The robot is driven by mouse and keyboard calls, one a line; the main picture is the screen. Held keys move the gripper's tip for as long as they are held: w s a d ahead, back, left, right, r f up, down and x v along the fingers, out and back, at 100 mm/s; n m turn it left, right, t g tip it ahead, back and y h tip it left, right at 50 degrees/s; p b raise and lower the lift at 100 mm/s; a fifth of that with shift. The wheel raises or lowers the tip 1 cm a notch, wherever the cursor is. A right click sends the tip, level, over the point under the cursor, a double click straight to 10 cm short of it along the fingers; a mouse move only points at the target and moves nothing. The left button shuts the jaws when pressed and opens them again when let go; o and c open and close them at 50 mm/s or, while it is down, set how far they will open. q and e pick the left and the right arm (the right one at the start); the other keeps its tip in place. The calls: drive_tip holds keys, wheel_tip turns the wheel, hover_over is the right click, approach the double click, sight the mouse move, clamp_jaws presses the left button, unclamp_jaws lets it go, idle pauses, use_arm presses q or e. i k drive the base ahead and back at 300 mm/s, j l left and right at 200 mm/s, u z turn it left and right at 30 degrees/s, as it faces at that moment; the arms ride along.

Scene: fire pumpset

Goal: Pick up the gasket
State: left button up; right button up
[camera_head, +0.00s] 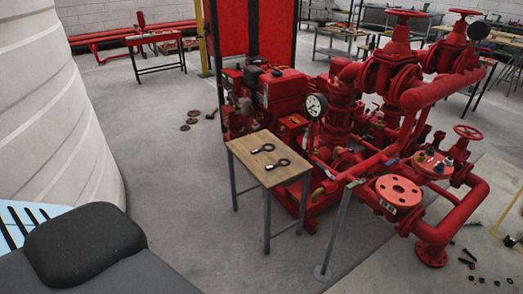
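A small wooden-topped table (248,142) with grey metal legs stands near the middle of the camera_head view. Two dark, flat pieces lie on it, each a ring with a short tail. One ring piece (264,148) is near the back of the top and the other ring piece (277,165) is nearer the front right. They look like gaskets, but I cannot tell for certain. They lie apart from each other. Neither of my grippers is in view.
The large red pump set (355,120) with pipes and handwheels stands close against the table's right side. Several brown discs (190,121) lie on the floor behind. A dark padded object (85,240) fills the lower left. The floor left of the table is clear.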

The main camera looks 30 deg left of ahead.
sight(255, 151)
drive_tip(key=i+j+z, duration=0.1)
drive_tip(key=j, duration=0.5)
drive_tip(key=i+j+z, duration=0.1)
drive_tip(key=i+j, duration=0.2)
drive_tip(key=j, duration=0.3)
drive_tip(key=i+j+z, duration=0.1)
drive_tip(key=j, duration=0.5)
drive_tip(key=i+j+z, duration=0.1)
drive_tip(key=i+j, duration=0.15)
drive_tip(key=j, duration=0.4)
drive_tip(key=i+j+z, duration=0.1)
drive_tip(key=j, duration=0.5)
drive_tip(key=i+j+z, duration=0.1)
drive_tip(key=j, duration=0.55)
drive_tip(key=i+j+z, duration=0.1)
drive_tip(key=j, duration=0.6)
drive_tip(key=i+j, duration=0.15)
drive_tip(key=j, duration=0.5)
drive_tip(key=z, duration=0.05)
